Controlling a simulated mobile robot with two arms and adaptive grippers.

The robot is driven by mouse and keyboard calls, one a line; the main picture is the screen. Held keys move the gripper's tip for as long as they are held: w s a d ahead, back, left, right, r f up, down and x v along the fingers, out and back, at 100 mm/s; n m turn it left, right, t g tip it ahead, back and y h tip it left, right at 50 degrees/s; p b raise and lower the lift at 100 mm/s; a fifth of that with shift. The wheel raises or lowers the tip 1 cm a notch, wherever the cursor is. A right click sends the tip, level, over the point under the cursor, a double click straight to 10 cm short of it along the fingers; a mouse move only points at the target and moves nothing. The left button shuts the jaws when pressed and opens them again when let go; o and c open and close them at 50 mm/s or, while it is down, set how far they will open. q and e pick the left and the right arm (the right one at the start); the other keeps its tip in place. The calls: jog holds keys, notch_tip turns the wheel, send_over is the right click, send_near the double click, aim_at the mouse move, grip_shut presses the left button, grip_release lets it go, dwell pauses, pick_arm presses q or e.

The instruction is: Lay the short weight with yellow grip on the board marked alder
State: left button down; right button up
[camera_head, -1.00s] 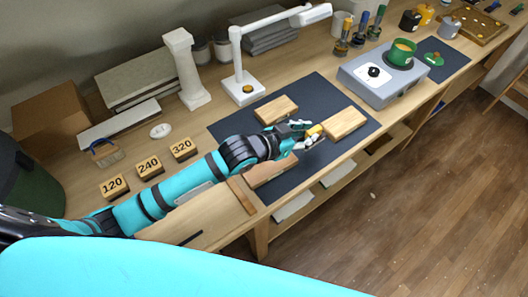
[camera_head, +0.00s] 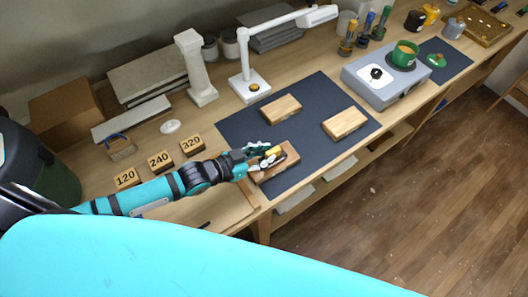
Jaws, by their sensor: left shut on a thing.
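My left gripper (camera_head: 267,156) is shut on the short weight with yellow grip (camera_head: 273,152). Only the yellow part of the weight shows clearly between the fingers. It is over the reddish-brown board (camera_head: 287,165) at the near left of the dark mat; I cannot tell whether the weight touches that board. Two paler wooden boards lie on the mat, one at the back left (camera_head: 281,109) and one at the right (camera_head: 345,124). No marking on any board is readable, so I cannot tell which is alder. My right gripper is not in view.
The dark mat (camera_head: 318,95) has bare room between the boards. Blocks marked 120 (camera_head: 126,178), 240 (camera_head: 160,162) and 320 (camera_head: 192,145) stand left of it. A white lamp (camera_head: 250,86) stands behind, and a grey hotplate-like device (camera_head: 385,88) with a green pot stands right.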

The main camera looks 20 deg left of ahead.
pick_arm(q)
jog(key=c, duration=1.2)
grip_release()
jog(key=shift+f, duration=0.15)
jog(key=shift+r, duration=0.25)
jog(key=b+v, duration=0.1)
jog(key=v, duration=0.9)
jog(key=shift+s+a, duration=0.1)
jog(key=shift+s, duration=0.1)
jog(key=shift+v, duration=0.75)
jog(key=shift+r, duration=0.15)
